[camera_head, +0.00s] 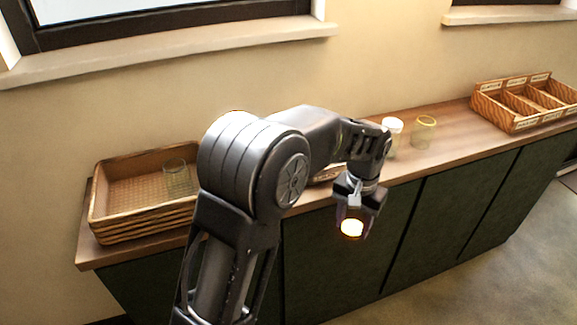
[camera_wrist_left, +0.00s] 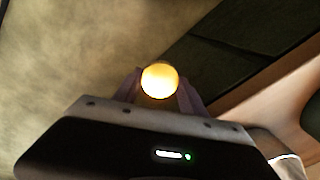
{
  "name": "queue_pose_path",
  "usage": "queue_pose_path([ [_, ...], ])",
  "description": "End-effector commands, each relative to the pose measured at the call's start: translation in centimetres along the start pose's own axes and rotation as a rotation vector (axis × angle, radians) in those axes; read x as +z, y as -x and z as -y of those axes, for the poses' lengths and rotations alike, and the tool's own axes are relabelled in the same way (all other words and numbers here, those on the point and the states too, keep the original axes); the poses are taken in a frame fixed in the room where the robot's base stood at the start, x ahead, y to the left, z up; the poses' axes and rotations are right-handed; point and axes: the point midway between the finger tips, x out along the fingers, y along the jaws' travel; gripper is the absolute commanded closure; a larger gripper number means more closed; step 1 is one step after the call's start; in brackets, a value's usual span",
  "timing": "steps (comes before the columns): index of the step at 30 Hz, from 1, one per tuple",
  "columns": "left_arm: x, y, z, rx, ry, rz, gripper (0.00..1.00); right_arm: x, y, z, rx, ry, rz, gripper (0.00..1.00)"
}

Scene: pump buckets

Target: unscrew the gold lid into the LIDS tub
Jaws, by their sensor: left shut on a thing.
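The gold lid (camera_head: 352,228) is a small, brightly shining disc between the fingers of my left gripper (camera_head: 354,212). The gripper is shut on it and holds it out in front of the counter's edge, apart from the counter. The lid also shows in the left wrist view (camera_wrist_left: 160,82), glowing between the fingertips. No jar shows under it. A clear jar with a yellowish rim (camera_head: 424,132) stands on the counter to the right, beside a white-topped jar (camera_head: 391,138). I cannot make out which container is the LIDS tub. My right gripper is not in view.
A woven tray (camera_head: 97,216) with a clear glass (camera_head: 178,178) in it stands at the counter's left end. A labelled wooden box with compartments (camera_head: 507,122) stands at the right end. My left arm hides the middle of the counter (camera_head: 440,160).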

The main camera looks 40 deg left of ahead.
Motion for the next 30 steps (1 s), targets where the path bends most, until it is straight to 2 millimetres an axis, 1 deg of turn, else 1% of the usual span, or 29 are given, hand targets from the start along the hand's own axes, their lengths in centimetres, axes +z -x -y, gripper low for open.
queue_pose_path([
  [11,0.0,0.0,0.0,0.0,0.0,0.0,1.0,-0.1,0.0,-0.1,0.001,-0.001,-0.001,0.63],
  [14,0.0,0.1,0.1,0.0,0.01,0.0,1.0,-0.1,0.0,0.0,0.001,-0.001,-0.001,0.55],
  [17,-0.1,0.7,0.5,0.001,0.061,-0.001,1.0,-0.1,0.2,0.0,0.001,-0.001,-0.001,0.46],
  [20,-0.2,1.9,1.5,0.004,0.179,-0.002,1.0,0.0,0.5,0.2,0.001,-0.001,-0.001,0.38],
  [23,-0.2,3.7,3.1,0.008,0.376,0.0,1.0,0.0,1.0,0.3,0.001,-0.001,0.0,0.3],
  [26,-0.2,6.2,5.3,0.01,0.642,0.0,1.0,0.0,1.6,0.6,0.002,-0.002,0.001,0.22],
  [27,-0.1,7.2,6.3,0.01,0.755,0.001,1.0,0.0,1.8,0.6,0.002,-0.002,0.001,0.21],
  [30,0.3,9.4,8.5,0.008,1.011,0.004,1.0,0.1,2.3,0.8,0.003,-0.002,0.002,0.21],
])
